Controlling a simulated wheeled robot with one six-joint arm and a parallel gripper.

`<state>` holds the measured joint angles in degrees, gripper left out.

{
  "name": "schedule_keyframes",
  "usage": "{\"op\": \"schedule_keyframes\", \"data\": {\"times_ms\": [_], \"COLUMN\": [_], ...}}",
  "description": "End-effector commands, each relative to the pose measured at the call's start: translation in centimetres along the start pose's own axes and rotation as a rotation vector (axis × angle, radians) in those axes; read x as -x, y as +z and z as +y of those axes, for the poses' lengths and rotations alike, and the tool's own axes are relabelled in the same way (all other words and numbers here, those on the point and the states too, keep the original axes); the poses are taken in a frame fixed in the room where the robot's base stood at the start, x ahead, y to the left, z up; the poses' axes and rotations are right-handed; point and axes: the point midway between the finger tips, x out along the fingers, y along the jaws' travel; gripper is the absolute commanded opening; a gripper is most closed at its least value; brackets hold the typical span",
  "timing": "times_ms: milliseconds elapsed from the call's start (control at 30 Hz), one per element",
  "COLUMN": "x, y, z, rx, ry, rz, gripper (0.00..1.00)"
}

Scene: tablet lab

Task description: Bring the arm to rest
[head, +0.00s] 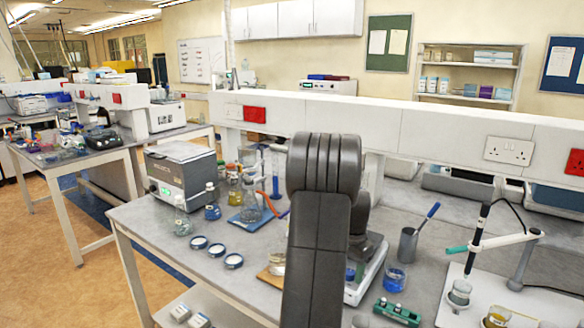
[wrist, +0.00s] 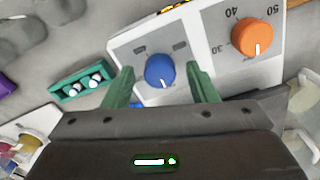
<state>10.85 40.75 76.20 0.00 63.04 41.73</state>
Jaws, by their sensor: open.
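My gripper (wrist: 160,78) shows in the wrist view with its two green fingers apart. A blue knob (wrist: 159,71) on a white and grey instrument panel lies in the space between them in the picture. I cannot tell whether the fingers touch the knob. An orange knob (wrist: 253,38) with a printed scale is on the same instrument, to the right. In the head view my dark arm stands in the middle and hides the gripper. Part of the white instrument (head: 372,272) shows to the right of the arm.
A small green rack (wrist: 82,83) with white-topped vials lies left of the fingers; it also shows in the head view (head: 397,312). Glassware crowds the bench left of my arm.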

Motion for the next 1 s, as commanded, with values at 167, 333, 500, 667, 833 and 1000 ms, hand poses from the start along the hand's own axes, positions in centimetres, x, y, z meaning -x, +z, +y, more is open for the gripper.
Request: {"op": "schedule_keyframes", "data": {"times_ms": [167, 333, 500, 667, 833, 1000], "x": [0.0, 0.0, 0.0, 0.0, 0.1, 1.0], "y": [0.0, 0.0, 0.0, 0.0, 0.0, 0.2], "z": [0.0, 0.0, 0.0, 0.0, 0.0, 0.0], "rx": [-0.124, -0.203, -0.235, -0.239, -0.238, -0.231], "ry": [0.000, 0.000, 0.000, 0.000, 0.000, -0.006], "rz": [0.000, 0.000, 0.000, 0.000, 0.000, 0.007], "gripper": [0.52, 0.52, 0.52, 0.52, 0.52, 0.52]}}
